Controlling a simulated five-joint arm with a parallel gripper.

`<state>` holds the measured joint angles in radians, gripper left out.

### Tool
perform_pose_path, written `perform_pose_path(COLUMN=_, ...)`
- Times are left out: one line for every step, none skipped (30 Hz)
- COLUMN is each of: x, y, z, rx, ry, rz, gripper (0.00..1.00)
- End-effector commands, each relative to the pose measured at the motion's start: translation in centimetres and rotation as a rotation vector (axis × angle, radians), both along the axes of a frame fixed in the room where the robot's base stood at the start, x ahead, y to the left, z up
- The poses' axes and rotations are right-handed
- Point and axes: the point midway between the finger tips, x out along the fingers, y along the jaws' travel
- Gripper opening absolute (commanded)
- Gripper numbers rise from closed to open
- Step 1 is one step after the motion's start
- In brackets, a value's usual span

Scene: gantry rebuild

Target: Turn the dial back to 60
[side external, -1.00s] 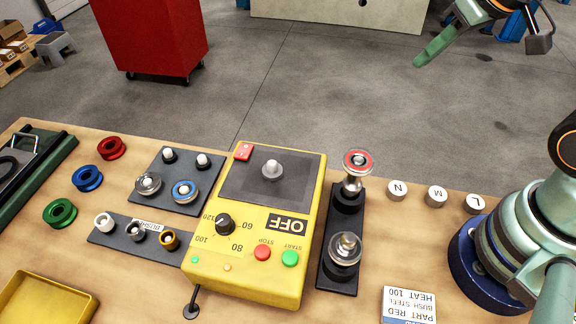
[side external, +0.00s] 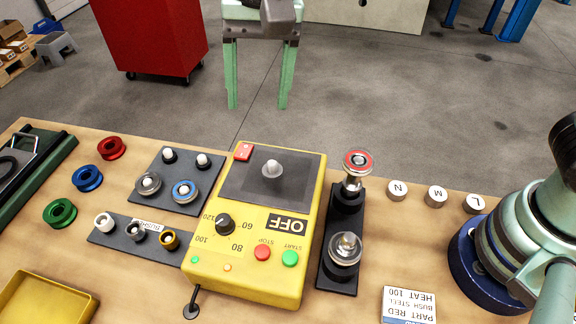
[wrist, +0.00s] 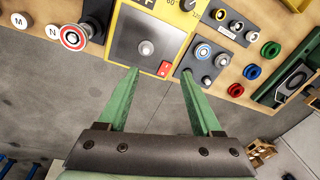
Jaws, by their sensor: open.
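The black dial (side external: 225,223) sits on the front left of the yellow control box (side external: 248,284). Printed numbers 60, 80, 100 and 120 surround it. Its pointer mark is too small to read surely. My gripper (side external: 258,106) is beyond the far side of the table, fingers pointing down, open and empty. In the wrist view my open gripper (wrist: 162,72) has its two green fingers spread apart, near the far edge of the yellow box. The dial is cut off or barely visible at the top there.
A red stop button (side external: 262,253), a green start button (side external: 290,258) and a display reading OFF (side external: 287,223) are near the dial. A bushing rack (side external: 112,238) stands left, a black stand with spools (side external: 346,205) right. A pale knob (side external: 272,169) rises from the box's dark plate.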

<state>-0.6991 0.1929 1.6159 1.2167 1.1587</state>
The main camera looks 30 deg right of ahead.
Motion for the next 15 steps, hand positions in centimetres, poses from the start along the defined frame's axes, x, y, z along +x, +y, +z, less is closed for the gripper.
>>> perform_pose_path(x=-0.7, y=2.4, z=-0.9, rx=-0.013, ry=0.025, rz=-0.016, gripper=0.66)
perform_pose_path(x=-1.1, y=3.5, z=-1.3, rx=-0.02, ry=0.037, rz=-0.033, gripper=0.66)
perform_pose_path(x=-1.6, y=5.0, z=-1.8, rx=-0.029, ry=0.051, rz=-0.055, gripper=0.66)
perform_pose_path(x=-2.1, y=5.9, z=-2.1, rx=-0.036, ry=0.061, rz=-0.07, gripper=0.66)
perform_pose_path(x=-2.5, y=6.7, z=-2.5, rx=-0.042, ry=0.067, rz=-0.083, gripper=0.66)
perform_pose_path(x=-2.9, y=7.7, z=-2.9, rx=-0.049, ry=0.076, rz=-0.1, gripper=0.66)
perform_pose_path(x=-3.2, y=8.2, z=-3.1, rx=-0.054, ry=0.081, rz=-0.11, gripper=0.66)
perform_pose_path(x=-3.5, y=8.7, z=-3.4, rx=-0.058, ry=0.086, rz=-0.121, gripper=0.66)
perform_pose_path(x=-3.8, y=9.2, z=-3.6, rx=-0.063, ry=0.089, rz=-0.131, gripper=0.66)
perform_pose_path(x=-4.0, y=9.5, z=-3.7, rx=-0.065, ry=0.092, rz=-0.137, gripper=0.66)
perform_pose_path(x=-4.1, y=9.7, z=-3.8, rx=-0.067, ry=0.094, rz=-0.143, gripper=0.66)
perform_pose_path(x=-4.2, y=9.9, z=-4.0, rx=-0.068, ry=0.095, rz=-0.147, gripper=0.66)
perform_pose_path(x=-4.3, y=10.0, z=-4.2, rx=-0.069, ry=0.095, rz=-0.149, gripper=0.66)
perform_pose_path(x=-4.3, y=10.0, z=-4.4, rx=-0.071, ry=0.096, rz=-0.15, gripper=0.66)
perform_pose_path(x=-4.3, y=10.0, z=-4.7, rx=-0.071, ry=0.097, rz=-0.151, gripper=0.66)
